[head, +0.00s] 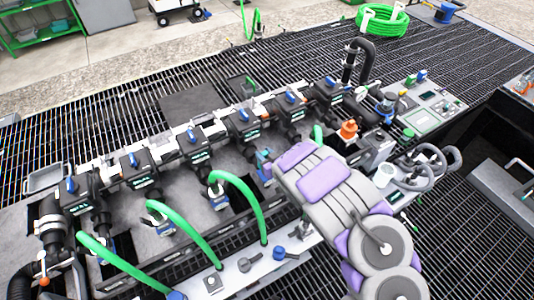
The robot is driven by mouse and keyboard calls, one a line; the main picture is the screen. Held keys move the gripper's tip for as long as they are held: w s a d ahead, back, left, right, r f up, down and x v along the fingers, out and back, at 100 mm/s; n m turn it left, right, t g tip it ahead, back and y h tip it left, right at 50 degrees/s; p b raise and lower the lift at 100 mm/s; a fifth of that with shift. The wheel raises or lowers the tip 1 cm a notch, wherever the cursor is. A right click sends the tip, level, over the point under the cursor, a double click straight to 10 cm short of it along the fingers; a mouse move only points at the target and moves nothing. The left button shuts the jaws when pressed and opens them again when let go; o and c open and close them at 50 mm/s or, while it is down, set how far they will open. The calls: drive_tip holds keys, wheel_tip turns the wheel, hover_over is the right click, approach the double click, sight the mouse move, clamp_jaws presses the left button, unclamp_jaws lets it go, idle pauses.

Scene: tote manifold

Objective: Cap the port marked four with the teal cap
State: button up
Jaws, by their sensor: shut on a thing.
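My purple and grey arm reaches in from the lower right toward the middle of the manifold. My gripper (265,166) is at its far end, small and partly hidden by the arm. It is shut on a small blue-teal piece, which I take to be the teal cap; its outline is unclear. The gripper is in front of the valve body with a blue handle (243,117), close to the port row. The number labels are too small to read, so I cannot tell which port is four or whether the cap touches it.
Green hoses (243,197) arch from the port side to the front rail (236,277). An orange cap-like part (348,130), a white cup (385,175), handwheels (425,170) and a control panel (432,107) stand on the right. Dark grating surrounds the manifold.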

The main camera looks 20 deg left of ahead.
drive_tip(key=shift+a+f, duration=0.15)
drive_tip(key=shift+f, duration=0.5)
drive_tip(key=shift+d+f+b, duration=0.55)
drive_tip(key=shift+d+b, duration=0.05)
drive_tip(key=shift+d, duration=0.2)
drive_tip(key=shift+f, duration=0.25)
drive_tip(key=shift+a+f+b, duration=0.2)
drive_tip(key=shift+f+b, duration=0.15)
drive_tip(key=shift+f, duration=0.25)
drive_tip(key=shift+a+f, duration=0.3)
drive_tip(key=shift+f, duration=0.1)
drive_tip(key=shift+d, duration=0.1)
drive_tip(key=shift+d, duration=0.1)
